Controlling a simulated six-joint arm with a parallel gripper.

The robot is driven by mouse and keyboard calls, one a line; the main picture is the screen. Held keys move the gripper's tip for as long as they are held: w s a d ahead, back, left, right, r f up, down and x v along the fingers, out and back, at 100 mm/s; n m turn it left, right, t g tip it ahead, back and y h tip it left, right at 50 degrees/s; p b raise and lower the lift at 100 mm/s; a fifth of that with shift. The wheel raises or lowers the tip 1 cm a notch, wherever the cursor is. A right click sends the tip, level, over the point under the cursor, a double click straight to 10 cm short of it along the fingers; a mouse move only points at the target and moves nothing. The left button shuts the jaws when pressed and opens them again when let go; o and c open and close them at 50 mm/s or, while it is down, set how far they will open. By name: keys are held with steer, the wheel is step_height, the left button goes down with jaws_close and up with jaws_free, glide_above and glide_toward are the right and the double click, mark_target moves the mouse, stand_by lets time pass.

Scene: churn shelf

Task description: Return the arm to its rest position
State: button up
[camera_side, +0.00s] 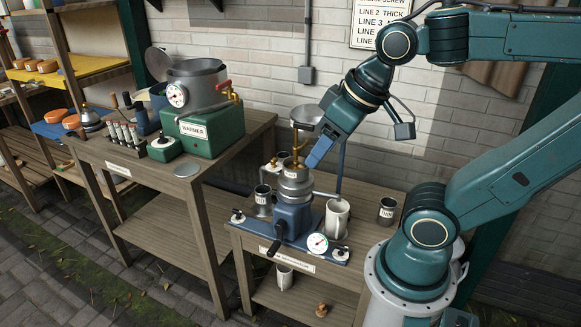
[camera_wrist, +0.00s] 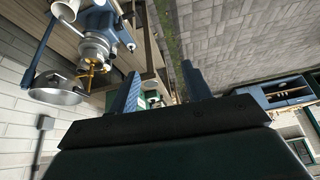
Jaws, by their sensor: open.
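My gripper (camera_side: 317,155) is in front of the brick wall, above the right bench, beside the upper part of the blue and silver churn machine (camera_side: 292,200). In the side view its blue fingers point down and to the left and overlap each other. In the wrist view my gripper (camera_wrist: 162,85) shows two blue fingers spread apart with nothing held between them. The machine (camera_wrist: 98,45) is to the left of the fingers there, apart from them. In the side view I cannot tell how close the fingers are to its metal bowl (camera_side: 306,118).
A white cup (camera_side: 337,218) and a dark metal cup (camera_side: 386,211) stand on the right bench. A green warmer (camera_side: 205,128) with a pot and gauge stands on the left bench. A blue post rises behind my gripper. Open wall lies above the right bench.

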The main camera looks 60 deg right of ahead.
steer(key=shift+s+a+r+n, duration=0.15)
steer(key=shift+s+n, duration=0.25)
steer(key=shift+s, duration=0.35)
steer(key=shift+o, duration=0.4)
steer(key=o, duration=0.7)
steer(key=shift+w, duration=0.1)
steer(key=o, duration=0.3)
steer(key=shift+w+d+m, duration=0.2)
steer(key=shift+m, duration=0.1)
steer(key=shift+o, duration=0.2)
steer(key=w+d+f+m+g, duration=0.2)
steer(key=w+d+f+m, duration=0.1)
steer(key=d+f+m, duration=0.3)
steer(key=w+d+f+m+g, duration=0.3)
steer(key=d+f+m, duration=0.4)
steer(key=d+m, duration=0.4)
steer(key=shift+w+d, duration=0.75)
steer(key=shift+d, duration=0.4)
steer(key=shift+f, duration=0.15)
